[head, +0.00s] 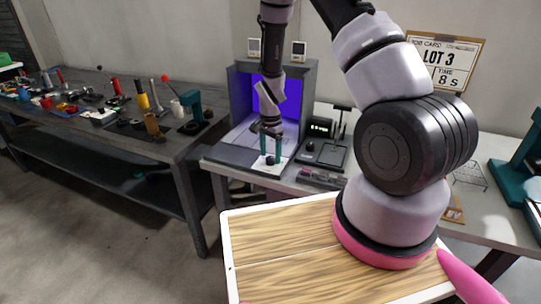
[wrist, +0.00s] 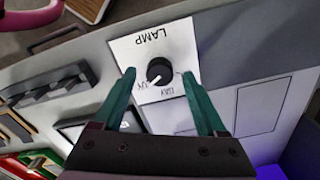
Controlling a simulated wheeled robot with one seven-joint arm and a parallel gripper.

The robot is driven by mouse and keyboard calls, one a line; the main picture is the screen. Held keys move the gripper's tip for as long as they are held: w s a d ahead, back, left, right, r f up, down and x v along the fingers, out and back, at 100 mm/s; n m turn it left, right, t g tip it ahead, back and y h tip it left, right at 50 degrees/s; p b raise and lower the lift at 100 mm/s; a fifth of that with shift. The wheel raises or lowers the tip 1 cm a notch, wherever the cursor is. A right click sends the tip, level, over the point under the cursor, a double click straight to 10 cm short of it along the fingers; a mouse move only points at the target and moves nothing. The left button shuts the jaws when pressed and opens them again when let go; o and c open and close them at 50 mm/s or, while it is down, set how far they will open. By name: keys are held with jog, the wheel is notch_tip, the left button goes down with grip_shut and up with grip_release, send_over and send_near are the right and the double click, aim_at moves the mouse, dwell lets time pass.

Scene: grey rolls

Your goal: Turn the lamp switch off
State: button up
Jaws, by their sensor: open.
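The lamp switch is a round black knob (wrist: 159,72) on a white plate (wrist: 128,50) marked LAMP. Its white pointer mark aims at the lower left in the wrist view, toward a label that looks like UV. Another label at the lower right is hard to read. My gripper (wrist: 158,75) is open, with one teal finger on each side of the knob and visible gaps between. In the head view my gripper (head: 270,152) points down over the plate at the booth's front, with the dark knob (head: 270,160) between its fingertips. The light booth (head: 241,88) glows purple inside.
A black instrument with a green display (head: 320,127) stands right of the booth. A row of dark switches (wrist: 48,88) lies beside the lamp plate. A long bench (head: 150,148) at left holds many tools. A wooden top (head: 285,250) is at the front.

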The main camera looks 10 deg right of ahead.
jog(key=shift+f, duration=0.4)
grip_shut()
